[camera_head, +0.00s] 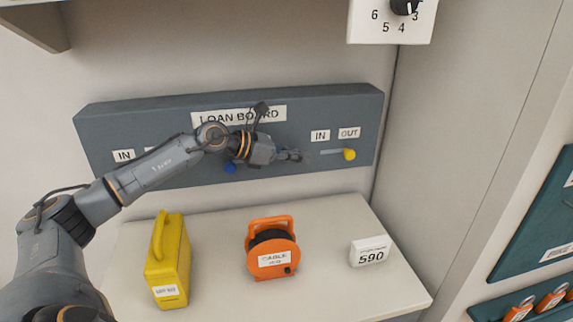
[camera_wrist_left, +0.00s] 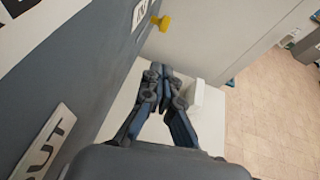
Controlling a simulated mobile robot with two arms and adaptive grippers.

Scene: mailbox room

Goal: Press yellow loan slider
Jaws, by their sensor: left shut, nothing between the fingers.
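The yellow slider knob (camera_head: 349,154) sits at the right end of its pale slot, under the OUT label on the grey loan board (camera_head: 110,112). My left gripper (camera_head: 298,155) is shut and empty in front of the board, to the left of the slot and apart from the knob. In the left wrist view the gripper (camera_wrist_left: 160,72) shows closed fingertips, and the yellow knob (camera_wrist_left: 163,23) stands out from the board beyond them. A blue knob (camera_head: 230,168) shows partly behind my left arm. My right gripper is not in view.
Below the board, a shelf (camera_head: 215,232) holds a yellow case (camera_head: 168,262), an orange cable reel (camera_head: 272,250) and a white block marked 590 (camera_head: 370,251). A white dial panel (camera_head: 392,27) hangs above right. The space before the knob is clear.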

